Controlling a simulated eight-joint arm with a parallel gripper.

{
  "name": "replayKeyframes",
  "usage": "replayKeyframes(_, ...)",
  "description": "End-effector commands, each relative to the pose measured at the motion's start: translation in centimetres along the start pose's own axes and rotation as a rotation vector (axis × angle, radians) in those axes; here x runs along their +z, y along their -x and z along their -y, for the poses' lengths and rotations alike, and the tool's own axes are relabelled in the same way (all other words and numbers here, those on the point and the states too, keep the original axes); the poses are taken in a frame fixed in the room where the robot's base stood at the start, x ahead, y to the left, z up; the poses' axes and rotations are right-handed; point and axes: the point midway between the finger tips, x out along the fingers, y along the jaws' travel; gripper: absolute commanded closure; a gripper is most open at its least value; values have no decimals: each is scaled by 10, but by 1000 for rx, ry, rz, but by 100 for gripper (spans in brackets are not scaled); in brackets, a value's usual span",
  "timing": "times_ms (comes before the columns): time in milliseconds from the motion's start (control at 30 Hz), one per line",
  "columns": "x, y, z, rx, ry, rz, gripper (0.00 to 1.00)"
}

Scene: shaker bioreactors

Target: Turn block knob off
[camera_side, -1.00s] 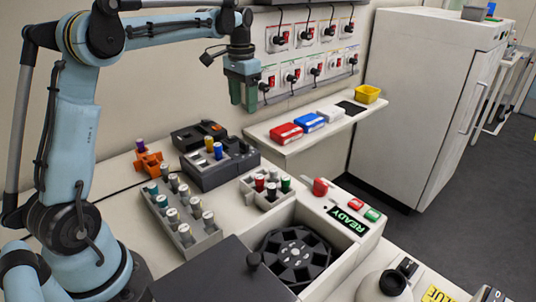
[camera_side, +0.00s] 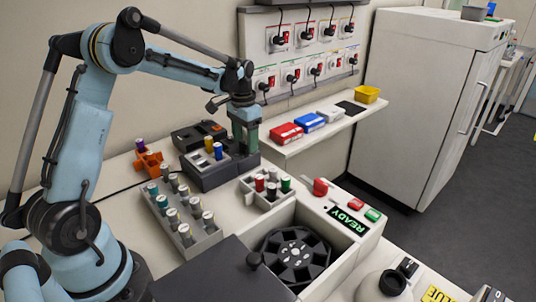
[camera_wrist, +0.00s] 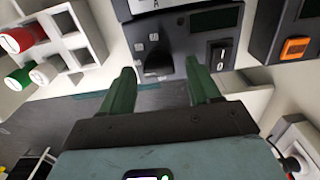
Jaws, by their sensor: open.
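The dark grey block unit (camera_side: 207,173) stands on the bench, with a yellow-capped and a blue-capped tube in its top. In the wrist view its front panel (camera_wrist: 180,72) shows a dark protruding part (camera_wrist: 158,57), which looks like the block knob, beside small buttons, a display and a black rocker switch (camera_wrist: 218,56). I cannot read the knob's setting. My gripper (camera_wrist: 160,82) is open and empty. Its green fingers point at the panel, with the knob roughly between them but apart from them. In the side view my gripper (camera_side: 244,140) hangs at the block's right end, hiding part of it.
A white rack (camera_wrist: 92,41) with red, green and white caps is close by at left. A second dark unit has an orange switch (camera_wrist: 295,47). A long tube rack (camera_side: 178,215), an orange holder (camera_side: 149,163) and a black rotor (camera_side: 293,257) stand around the block.

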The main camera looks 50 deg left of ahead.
Motion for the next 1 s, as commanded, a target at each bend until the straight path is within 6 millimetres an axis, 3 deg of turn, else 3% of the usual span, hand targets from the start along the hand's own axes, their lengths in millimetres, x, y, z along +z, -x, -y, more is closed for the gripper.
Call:
replayKeyframes(233,0,0,0,0,0,0,41)
replayKeyframes(600,0,0,0,0,0,0,94)
replayKeyframes(1000,0,0,1,-1,95,1,94)
